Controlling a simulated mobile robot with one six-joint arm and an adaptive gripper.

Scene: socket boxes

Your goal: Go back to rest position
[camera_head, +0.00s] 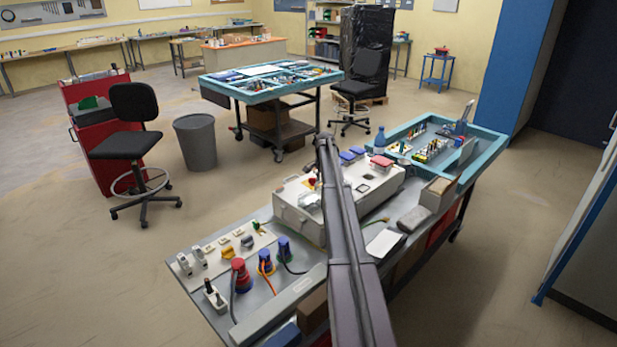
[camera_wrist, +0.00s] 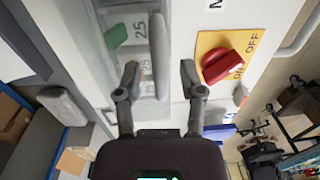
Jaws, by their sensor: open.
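My gripper (camera_wrist: 160,78) is open in the wrist view, its two dark fingers apart in front of a white socket box (camera_wrist: 185,20). A clear cover (camera_wrist: 118,40) with a pale upright edge (camera_wrist: 158,55) lies between and beyond the fingers; I cannot tell whether they touch it. Behind the cover are parts marked 25, one of them green. A red rotary switch (camera_wrist: 223,66) on a yellow OFF plate (camera_wrist: 245,45) is right of the fingers.
Plugs and sockets (camera_head: 242,275) stand on the bench's near left. A blue-rimmed tray (camera_head: 488,138) with small parts is at its far right. A grey bin (camera_head: 196,142), a stool (camera_head: 134,140) and a second work table (camera_head: 290,80) stand beyond. Open floor lies left of the bench.

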